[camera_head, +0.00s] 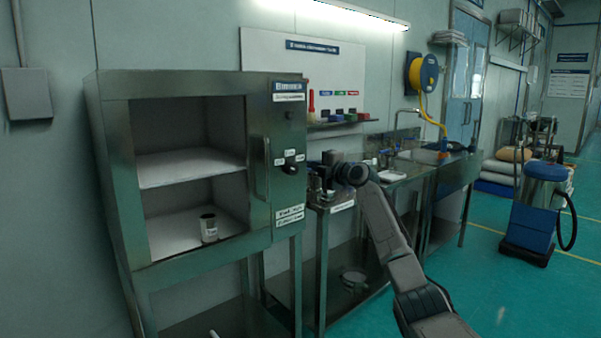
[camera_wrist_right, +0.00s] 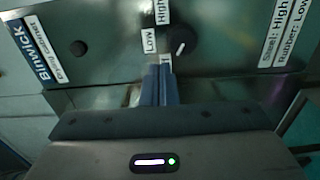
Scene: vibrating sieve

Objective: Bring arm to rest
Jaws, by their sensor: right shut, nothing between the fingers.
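My right arm comes in from the lower right in the head view. Its gripper (camera_head: 312,168) points left at the control panel of the steel drying cabinet (camera_head: 190,85). The gripper is shut and empty. In the wrist view its two fingers (camera_wrist_right: 161,72) lie together just below the panel's dark knob (camera_wrist_right: 181,47), in front of the Low and High labels. The knob also shows in the head view (camera_head: 290,169). I cannot tell whether the fingertips touch the panel. My left gripper is not in view.
The cabinet is open in front, with a labelled white can (camera_head: 208,228) on its lower shelf. A steel bench (camera_head: 420,165) with small items runs right of the cabinet, close to my arm. A blue machine (camera_head: 535,205) stands on the floor at the right.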

